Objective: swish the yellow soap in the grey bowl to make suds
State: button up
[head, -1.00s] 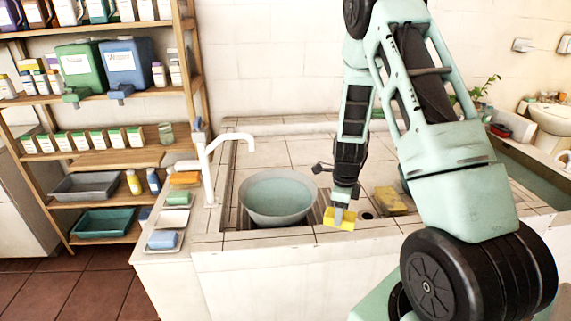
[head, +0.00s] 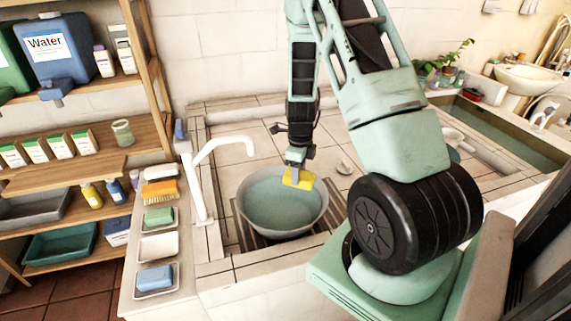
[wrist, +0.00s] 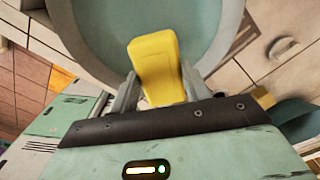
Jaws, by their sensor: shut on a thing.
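The yellow soap (head: 299,179) is a rounded bar held in my gripper (head: 297,170). In the wrist view, the soap (wrist: 157,68) sits between the two fingers of my gripper (wrist: 160,90), which are shut on it. The grey bowl (head: 243,213) stands on the slatted drain area of the basin and holds bluish-green water (head: 275,205). The soap is over the bowl's far right part, near its rim; I cannot tell whether it touches the water. In the wrist view the bowl's rim (wrist: 222,40) curves around the soap. No suds show on the water.
A white tap (head: 205,170) stands left of the bowl. A wooden shelf (head: 70,175) holds bottles and trays. The tiled counter right of the bowl is mostly clear.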

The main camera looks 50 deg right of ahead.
jog(key=shift+f+b, duration=4.6)
jog(key=shift+f, duration=1.5)
jog(key=shift+d, duration=0.15)
